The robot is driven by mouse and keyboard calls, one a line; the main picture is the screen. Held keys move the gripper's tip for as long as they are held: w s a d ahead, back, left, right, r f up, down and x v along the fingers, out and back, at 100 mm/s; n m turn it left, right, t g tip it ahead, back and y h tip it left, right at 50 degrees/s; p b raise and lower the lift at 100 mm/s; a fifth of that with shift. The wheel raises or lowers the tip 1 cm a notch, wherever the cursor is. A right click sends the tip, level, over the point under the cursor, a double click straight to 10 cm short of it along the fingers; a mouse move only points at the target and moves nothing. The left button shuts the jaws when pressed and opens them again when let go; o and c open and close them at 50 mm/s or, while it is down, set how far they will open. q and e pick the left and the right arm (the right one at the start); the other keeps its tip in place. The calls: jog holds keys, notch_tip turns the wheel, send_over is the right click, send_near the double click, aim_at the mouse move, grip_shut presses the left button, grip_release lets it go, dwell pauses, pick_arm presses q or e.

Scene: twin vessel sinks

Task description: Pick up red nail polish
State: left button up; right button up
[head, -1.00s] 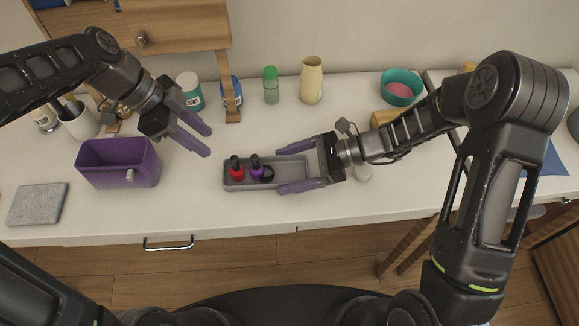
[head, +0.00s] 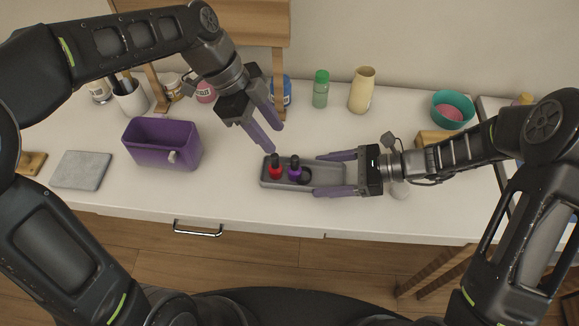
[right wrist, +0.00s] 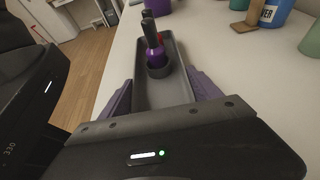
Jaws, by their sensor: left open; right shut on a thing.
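The red nail polish (head: 275,170), with a black cap, stands upright in the left end of a long grey tray (head: 330,177). A purple nail polish (head: 294,173) stands just right of it, beside a dark round ring. My left gripper (head: 276,139) is open and empty, its fingers angled down just above and behind the red bottle, apart from it. My right gripper (head: 317,174) is shut on the tray, one finger along each long side. In the right wrist view the purple bottle (right wrist: 155,55) mostly hides the red one (right wrist: 160,39).
A purple bin (head: 160,155) and a grey slab (head: 82,169) lie to the left. Behind stand a green-capped bottle (head: 320,90), a cream vase (head: 361,90) and a teal bowl (head: 452,108). The counter's front edge runs close before the tray.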

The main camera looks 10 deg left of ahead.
aim_at(275, 155)
pick_arm(q)
jog(key=r+y, duration=0.1)
jog(key=n+y, duration=0.1)
jog(key=y, duration=0.1)
jog(key=r+y, duration=0.1)
jog(key=y, duration=0.1)
jog(key=shift+w+d+r+n, duration=0.3)
jog(key=shift+w+n, duration=0.1)
jog(key=shift+f, duration=3.4)
jog(key=shift+s+f, duration=0.1)
jog(key=shift+f, duration=2.55)
